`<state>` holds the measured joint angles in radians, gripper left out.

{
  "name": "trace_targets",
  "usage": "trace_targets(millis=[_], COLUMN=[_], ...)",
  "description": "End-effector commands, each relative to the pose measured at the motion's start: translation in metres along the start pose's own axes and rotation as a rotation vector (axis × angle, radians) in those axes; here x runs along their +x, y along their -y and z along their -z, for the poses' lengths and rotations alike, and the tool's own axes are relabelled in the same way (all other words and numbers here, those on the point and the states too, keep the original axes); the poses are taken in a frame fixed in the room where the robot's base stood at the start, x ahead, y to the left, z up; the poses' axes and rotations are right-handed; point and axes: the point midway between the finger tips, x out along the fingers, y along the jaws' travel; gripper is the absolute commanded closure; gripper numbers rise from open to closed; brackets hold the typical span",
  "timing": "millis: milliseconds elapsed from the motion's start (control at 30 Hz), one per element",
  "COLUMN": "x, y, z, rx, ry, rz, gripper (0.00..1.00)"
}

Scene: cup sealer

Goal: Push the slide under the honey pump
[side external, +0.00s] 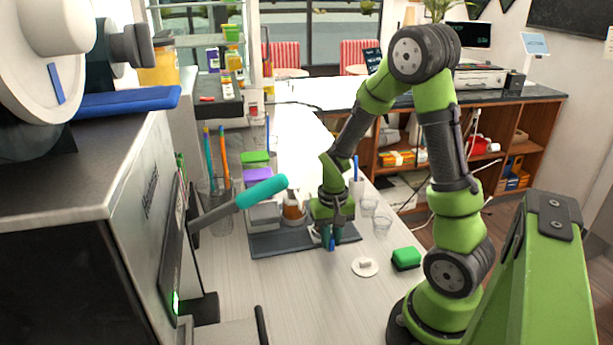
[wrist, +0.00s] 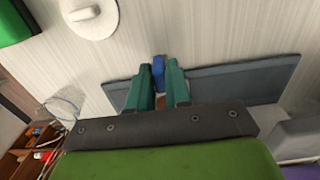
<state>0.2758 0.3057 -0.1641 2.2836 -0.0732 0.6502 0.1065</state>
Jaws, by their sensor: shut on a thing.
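My gripper (side external: 331,240) points down at the front right part of a dark grey flat plate (side external: 285,243), which looks like the slide. In the wrist view my two teal fingers (wrist: 159,72) are shut on a small blue tab (wrist: 158,66) at the plate's edge. The plate (wrist: 240,80) shows on both sides of the fingers. Behind the plate's left part stand grey blocks (side external: 264,214) and a small container with amber-brown contents (side external: 293,212). I cannot tell for certain which item is the honey pump. My gripper hides part of the plate.
A white round lid (side external: 365,267) and a green sponge (side external: 406,258) lie right of the plate. Clear cups (side external: 382,226) stand behind them. The sealer machine's teal handle (side external: 262,192) juts out at the left. The counter in front of the plate is clear.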

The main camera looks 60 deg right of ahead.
Motion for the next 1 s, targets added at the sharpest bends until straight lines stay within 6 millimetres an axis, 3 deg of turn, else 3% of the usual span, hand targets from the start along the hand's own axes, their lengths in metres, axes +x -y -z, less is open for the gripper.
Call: trace_targets(millis=[100, 233, 600, 633, 733, 1000], x=[-0.001, -0.001, -0.001, -0.001, -0.001, -0.001], y=[0.031, 0.052, 0.058, 0.058, 0.058, 0.058], z=[0.001, 0.001, 0.001, 0.001, 0.001, 0.000], rx=[-0.009, -0.005, 0.000, 0.000, 0.000, 0.000], ry=[-0.004, -0.006, -0.006, -0.006, -0.006, -0.003], rz=[0.001, 0.001, 0.002, 0.002, 0.002, 0.001], gripper=[1.00, 1.00, 1.00, 0.79, 0.63, 0.61])
